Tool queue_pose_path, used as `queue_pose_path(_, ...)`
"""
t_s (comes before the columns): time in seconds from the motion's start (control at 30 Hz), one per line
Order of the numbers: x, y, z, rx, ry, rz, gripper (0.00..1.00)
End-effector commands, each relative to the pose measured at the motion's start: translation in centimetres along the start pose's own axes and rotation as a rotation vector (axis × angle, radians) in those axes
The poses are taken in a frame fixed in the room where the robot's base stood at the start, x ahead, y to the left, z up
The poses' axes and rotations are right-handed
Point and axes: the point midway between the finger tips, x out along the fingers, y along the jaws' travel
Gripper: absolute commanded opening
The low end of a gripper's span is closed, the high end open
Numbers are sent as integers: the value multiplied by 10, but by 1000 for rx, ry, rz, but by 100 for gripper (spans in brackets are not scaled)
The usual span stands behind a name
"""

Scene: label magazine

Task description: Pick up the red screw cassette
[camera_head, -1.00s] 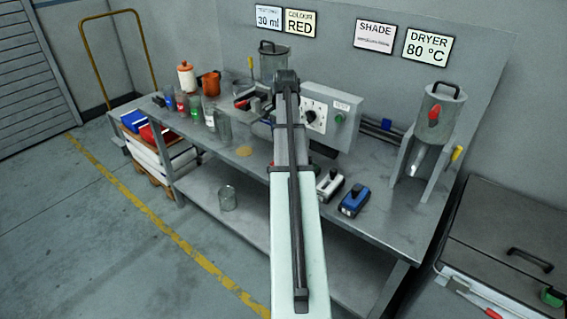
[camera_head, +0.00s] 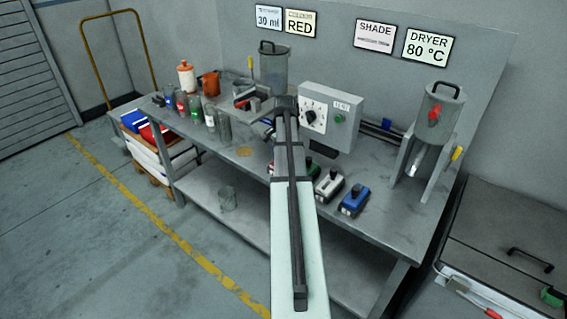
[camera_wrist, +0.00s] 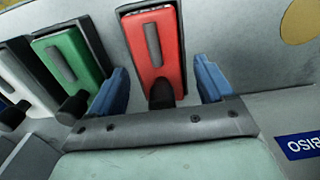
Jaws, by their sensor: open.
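The red screw cassette (camera_wrist: 155,72), with a grey slot on top and a dark knob at its near end, lies on the bench in the wrist view. My gripper (camera_wrist: 162,88) is open, with one blue finger on each side of the cassette's knob end. Gaps show on both sides, and I see no contact. In the head view my arm hides most or all of the red cassette and my fingertips.
A green cassette (camera_wrist: 72,62) lies close left of my left finger, with a white cassette (camera_wrist: 22,75) beyond it. In the head view a blue cassette (camera_head: 354,201) lies farther right. A grey control box (camera_head: 331,117) stands behind.

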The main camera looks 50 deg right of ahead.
Motion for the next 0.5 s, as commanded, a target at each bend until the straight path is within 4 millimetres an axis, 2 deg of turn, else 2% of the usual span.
queue_pose_path(0.2,1,0,0,0,0,0,81)
queue_pose_path(0.5,1,0,0,0,0,0,53)
